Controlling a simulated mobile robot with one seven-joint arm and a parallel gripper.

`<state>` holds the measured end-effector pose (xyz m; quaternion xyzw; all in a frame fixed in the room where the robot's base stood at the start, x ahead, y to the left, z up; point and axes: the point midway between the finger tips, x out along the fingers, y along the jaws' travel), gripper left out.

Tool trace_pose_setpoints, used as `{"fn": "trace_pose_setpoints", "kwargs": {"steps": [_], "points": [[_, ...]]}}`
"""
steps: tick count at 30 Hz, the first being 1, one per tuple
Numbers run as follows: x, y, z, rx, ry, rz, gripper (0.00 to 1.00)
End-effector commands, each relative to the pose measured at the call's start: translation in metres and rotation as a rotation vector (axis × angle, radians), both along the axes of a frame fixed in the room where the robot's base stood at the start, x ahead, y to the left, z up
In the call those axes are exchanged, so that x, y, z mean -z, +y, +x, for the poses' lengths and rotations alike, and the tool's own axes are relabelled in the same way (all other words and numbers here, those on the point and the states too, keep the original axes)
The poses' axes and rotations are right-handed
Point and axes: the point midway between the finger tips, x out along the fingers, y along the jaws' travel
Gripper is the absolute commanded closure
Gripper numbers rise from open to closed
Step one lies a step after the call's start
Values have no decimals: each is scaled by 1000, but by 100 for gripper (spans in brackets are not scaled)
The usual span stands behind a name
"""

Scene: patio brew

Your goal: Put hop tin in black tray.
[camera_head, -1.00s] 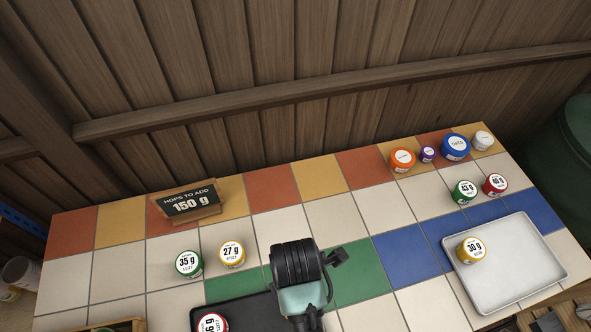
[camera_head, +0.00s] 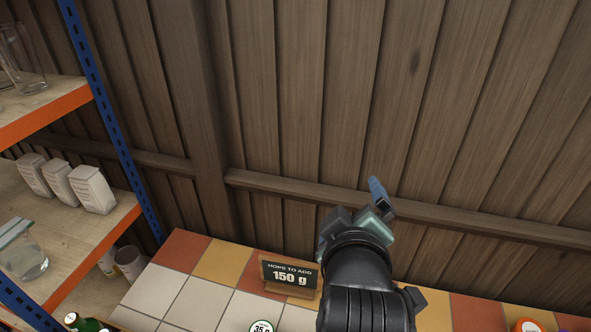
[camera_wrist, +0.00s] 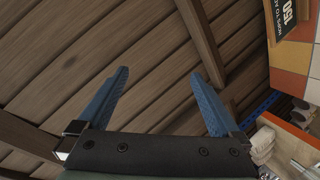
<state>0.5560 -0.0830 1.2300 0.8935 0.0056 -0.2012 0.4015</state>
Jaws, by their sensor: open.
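My gripper (camera_head: 377,195) is raised in front of the wooden wall, above the tiled table. In the wrist view its two blue fingers (camera_wrist: 160,100) stand wide apart with nothing between them. A hop tin with a green rim and a white 35 g label (camera_head: 262,327) shows only its top at the bottom edge of the head view, below and left of my gripper. An orange tin (camera_head: 527,325) is partly visible at the bottom right. The black tray is out of view now.
A sign reading "Hops to add 150 g" (camera_head: 289,276) stands on the tiled table (camera_head: 196,298) near the wall. A shelf unit (camera_head: 100,95) with glass jars and white packets (camera_head: 91,189) is at left. The wooden wall (camera_head: 300,90) is close behind my gripper.

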Motion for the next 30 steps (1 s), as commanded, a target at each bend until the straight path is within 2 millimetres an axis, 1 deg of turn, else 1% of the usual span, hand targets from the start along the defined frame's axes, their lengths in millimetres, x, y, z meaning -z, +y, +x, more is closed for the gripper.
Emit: {"fn": "trace_pose_setpoints", "kwargs": {"steps": [1,2,3,4,5,6,8,9,12,15,18,30], "points": [[-54,12,6,4,-168,72,0],[-84,18,7,4,-265,125,0],[-123,27,4,-5,-393,199,0],[-153,34,0,-18,-487,257,0],[-181,40,-7,-35,-577,316,0],[-215,49,-18,-65,-688,393,0],[-260,60,-38,-120,-834,504,0],[-285,65,-53,-158,-915,569,0],[-329,77,-86,-252,-1068,703,0],[-352,82,-107,-314,-1150,781,0],[-361,84,-116,-341,-1181,813,0],[-360,83,-115,-339,-1179,815,0]]}}
